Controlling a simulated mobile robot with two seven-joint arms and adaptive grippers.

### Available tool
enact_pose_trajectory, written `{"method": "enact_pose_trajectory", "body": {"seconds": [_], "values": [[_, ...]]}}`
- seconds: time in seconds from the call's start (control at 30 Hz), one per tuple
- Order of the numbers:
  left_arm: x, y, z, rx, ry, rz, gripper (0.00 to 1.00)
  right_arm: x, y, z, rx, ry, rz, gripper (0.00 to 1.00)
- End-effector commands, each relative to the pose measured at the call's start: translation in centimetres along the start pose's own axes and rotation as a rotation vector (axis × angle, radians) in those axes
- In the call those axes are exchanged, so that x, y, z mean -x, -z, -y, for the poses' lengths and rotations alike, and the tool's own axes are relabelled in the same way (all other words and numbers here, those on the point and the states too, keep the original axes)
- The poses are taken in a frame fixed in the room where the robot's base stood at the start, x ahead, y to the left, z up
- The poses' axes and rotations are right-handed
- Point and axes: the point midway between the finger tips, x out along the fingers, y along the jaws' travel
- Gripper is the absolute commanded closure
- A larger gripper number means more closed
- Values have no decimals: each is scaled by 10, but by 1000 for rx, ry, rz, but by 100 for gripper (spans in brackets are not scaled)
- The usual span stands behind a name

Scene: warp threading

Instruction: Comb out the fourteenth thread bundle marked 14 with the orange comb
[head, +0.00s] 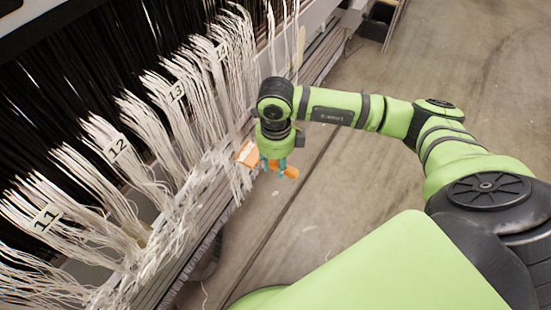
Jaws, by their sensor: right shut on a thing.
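The orange comb (248,154) is held in my right gripper (272,165), which is shut on it and points down. Orange shows on both sides of the fingers. The comb's left end is beside the lower white threads, and I cannot tell whether it touches them. The white thread bundle (232,75) above and left of my wrist carries a small tag (222,50) that seems to be 14, too small to read surely. Its lower strands are partly hidden near my arm. My left gripper is not in view.
Bundles with tags 11 (45,220), 12 (117,148) and 13 (176,92) hang in a row toward the lower left. Dark threads (90,60) stand behind them. A metal loom rail (320,55) runs along the row. The concrete floor (330,200) to the right is clear.

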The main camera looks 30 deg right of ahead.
Motion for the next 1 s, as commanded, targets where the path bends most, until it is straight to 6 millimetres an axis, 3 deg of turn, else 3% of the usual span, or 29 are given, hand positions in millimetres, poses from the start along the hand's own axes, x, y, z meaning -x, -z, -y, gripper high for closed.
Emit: {"method": "enact_pose_trajectory", "body": {"seconds": [0.03,0.53,0.6,1.0], "values": [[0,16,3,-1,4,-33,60,0,0,0,0,0,0,100],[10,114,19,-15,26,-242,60,0,0,0,0,0,0,100],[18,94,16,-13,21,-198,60,14,-1,0,0,1,2,100],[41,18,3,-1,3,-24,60,60,-5,1,-1,1,1,100]]}}
